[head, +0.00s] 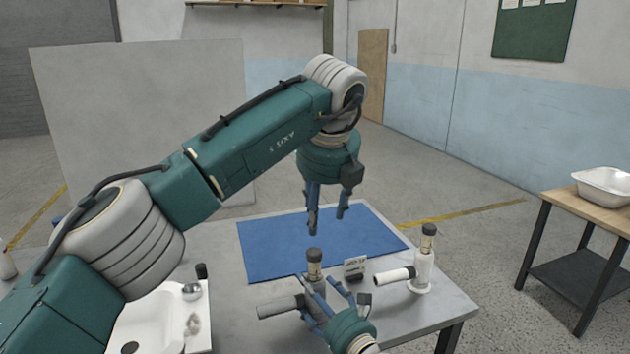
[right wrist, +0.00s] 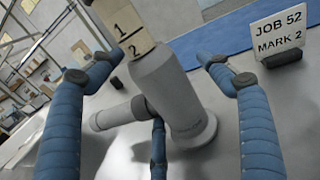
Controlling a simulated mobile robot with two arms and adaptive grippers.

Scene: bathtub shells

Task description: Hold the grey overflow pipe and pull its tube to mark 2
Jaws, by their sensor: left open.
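The grey overflow pipe (head: 280,306) stands on the table, its side branch pointing left. Its beige tube (head: 314,266) has a dark cap in the head view. In the right wrist view the tube (right wrist: 122,32) shows marks 1 and 2, with 2 just above the grey collar. My right gripper (head: 324,288) is open, low at the pipe; in its wrist view the fingers (right wrist: 156,64) are spread on both sides of the grey body (right wrist: 165,85), with visible gaps. My left gripper (head: 328,222) is open and empty, pointing down above the tube.
A sign (right wrist: 280,40) reading JOB 52 MARK 2 stands right of the pipe. A white overflow pipe (head: 423,268) stands farther right. A blue mat (head: 270,250) lies behind. A white basin (head: 140,325) is at the left front. A side table (head: 610,210) holds a white tub.

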